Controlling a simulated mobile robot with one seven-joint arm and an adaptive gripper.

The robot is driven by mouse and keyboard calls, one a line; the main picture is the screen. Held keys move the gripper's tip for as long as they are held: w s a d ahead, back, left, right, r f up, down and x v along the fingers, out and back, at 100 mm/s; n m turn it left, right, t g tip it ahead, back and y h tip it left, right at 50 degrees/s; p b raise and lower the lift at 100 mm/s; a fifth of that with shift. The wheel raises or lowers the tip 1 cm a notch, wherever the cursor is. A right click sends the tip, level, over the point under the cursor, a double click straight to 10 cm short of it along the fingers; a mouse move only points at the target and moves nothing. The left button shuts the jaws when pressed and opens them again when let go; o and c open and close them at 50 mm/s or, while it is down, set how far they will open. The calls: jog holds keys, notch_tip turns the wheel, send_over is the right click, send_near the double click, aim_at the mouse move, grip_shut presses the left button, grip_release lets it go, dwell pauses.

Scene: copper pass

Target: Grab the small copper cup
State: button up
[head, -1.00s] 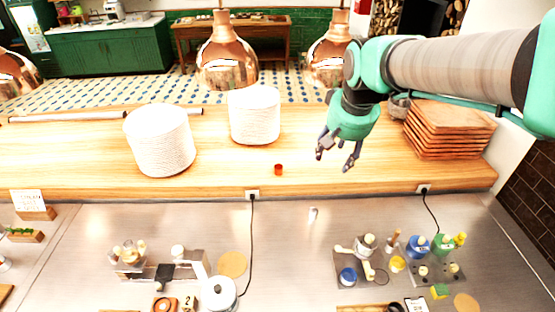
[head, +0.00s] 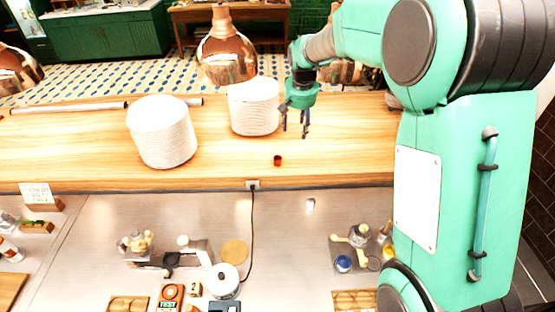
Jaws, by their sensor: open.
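The small copper cup (head: 278,160) stands on the wooden counter (head: 330,165), near its front edge and in front of the right plate stack. It looks reddish-orange and is small in the head view. My gripper (head: 294,132) is open and empty, fingers pointing down. In the picture it is above and slightly right of the cup, apart from it, close to the right side of the right plate stack. Whether the fingers touch that stack cannot be told.
A tall white plate stack (head: 162,135) stands left of the cup, and a second one (head: 254,108) behind it. A copper lamp (head: 228,55) hangs over the counter. Below lies a steel worktop (head: 290,240) with a black cable (head: 253,225). The counter right of the cup is clear.

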jog(key=w+a+f+g+p, duration=0.1)
jog(key=w+a+f+p, duration=0.3)
jog(key=w+f, duration=0.7)
notch_tip(320, 180, down, 4)
jog(key=shift+w+a, duration=0.3)
jog(key=shift+a, duration=0.9)
jog(key=p, duration=0.2)
send_over(278, 159)
jog(key=s, duration=0.2)
jog(key=shift+s+a+f, duration=0.1)
jog(key=shift+f, duration=2.05)
jog(key=shift+s+f, duration=0.1)
jog(key=shift+f, duration=2)
jog(key=shift+f, duration=0.15)
jog(key=shift+w+f+p, duration=0.2)
jog(key=shift+f+p, duration=0.05)
jog(key=shift+f, duration=0.95)
jog(key=shift+w+f+p, duration=0.15)
jog(key=shift+f+p, duration=0.05)
jog(key=shift+f, duration=1)
